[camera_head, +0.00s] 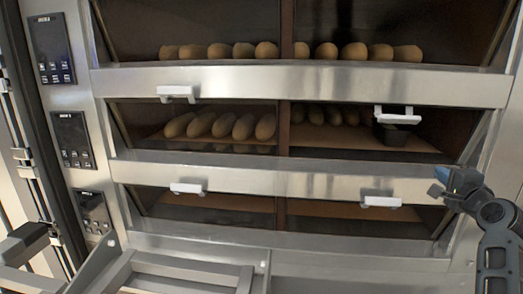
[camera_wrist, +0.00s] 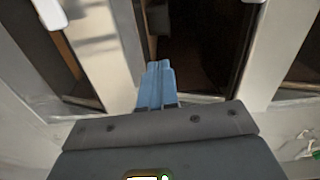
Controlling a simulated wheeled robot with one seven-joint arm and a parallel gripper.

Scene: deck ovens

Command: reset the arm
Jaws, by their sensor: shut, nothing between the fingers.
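My gripper (camera_head: 442,183) is at the right in the head view, in front of the steel band at the right side of the lower deck. Its blue fingers (camera_wrist: 156,86) show in the middle of the wrist view, close together and shut, with nothing between them. A dark oven opening lies beyond the fingertips in the wrist view. The nearest white handle (camera_head: 381,201) is to the left of my gripper in the head view and apart from it.
The oven decks hold rows of loaves (camera_head: 221,126). More white handles (camera_head: 176,93) stick out from the steel bands. Control panels (camera_head: 73,139) line the left side. A metal rack frame (camera_head: 180,273) stands low in front.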

